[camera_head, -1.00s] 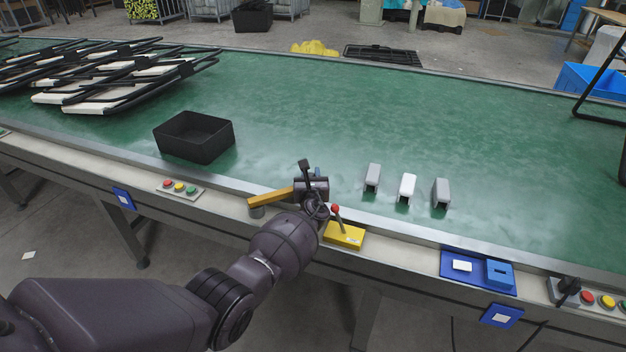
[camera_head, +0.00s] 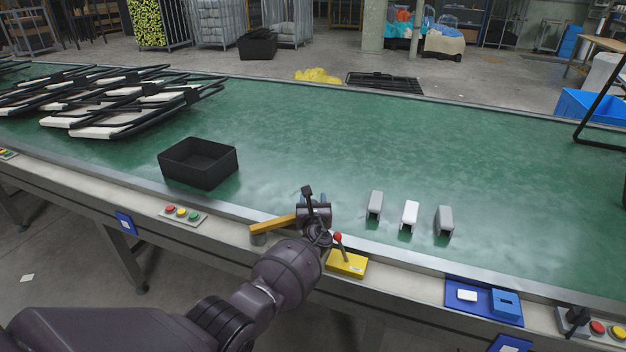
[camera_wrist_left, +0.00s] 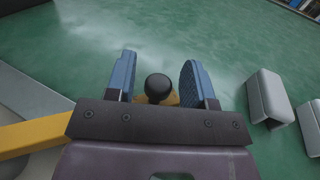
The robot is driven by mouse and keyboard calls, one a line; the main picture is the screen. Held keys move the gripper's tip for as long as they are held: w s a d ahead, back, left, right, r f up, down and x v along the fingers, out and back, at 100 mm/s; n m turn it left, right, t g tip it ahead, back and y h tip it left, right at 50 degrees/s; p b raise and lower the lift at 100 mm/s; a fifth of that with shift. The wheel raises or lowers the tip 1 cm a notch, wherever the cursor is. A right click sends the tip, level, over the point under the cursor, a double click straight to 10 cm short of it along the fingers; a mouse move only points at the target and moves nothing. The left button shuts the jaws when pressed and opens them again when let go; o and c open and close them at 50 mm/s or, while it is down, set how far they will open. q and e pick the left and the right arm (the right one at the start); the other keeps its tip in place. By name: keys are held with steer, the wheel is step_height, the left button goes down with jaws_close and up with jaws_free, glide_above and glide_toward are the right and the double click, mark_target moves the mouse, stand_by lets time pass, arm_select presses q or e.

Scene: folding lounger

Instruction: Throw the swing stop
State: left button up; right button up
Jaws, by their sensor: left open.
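The swing stop is a yellow-orange bar (camera_head: 273,224) on a post at the belt's near edge. It runs right, under my left gripper, and also shows at the left of the wrist view (camera_wrist_left: 35,134). In the wrist view a round black knob (camera_wrist_left: 158,87) with yellow below it sits between the fingers; its join to the bar is hidden. My left gripper (camera_head: 320,200) is open, its blue fingers (camera_wrist_left: 157,80) on either side of the knob with gaps visible. My right gripper is not in view.
A yellow box with a red-tipped lever (camera_head: 346,263) stands close right of my left wrist. A black bin (camera_head: 198,163) and folded frames (camera_head: 130,98) lie left on the green belt (camera_head: 300,130). Grey and white clips (camera_head: 409,214) stand right. The belt's middle is clear.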

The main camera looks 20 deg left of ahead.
arm_select(q)
step_height(320, 180, up, 6)
steer(key=shift+f+p, duration=0.2)
steer(key=shift+p, duration=0.9)
step_height(320, 180, up, 14)
steer(key=p, duration=0.7)
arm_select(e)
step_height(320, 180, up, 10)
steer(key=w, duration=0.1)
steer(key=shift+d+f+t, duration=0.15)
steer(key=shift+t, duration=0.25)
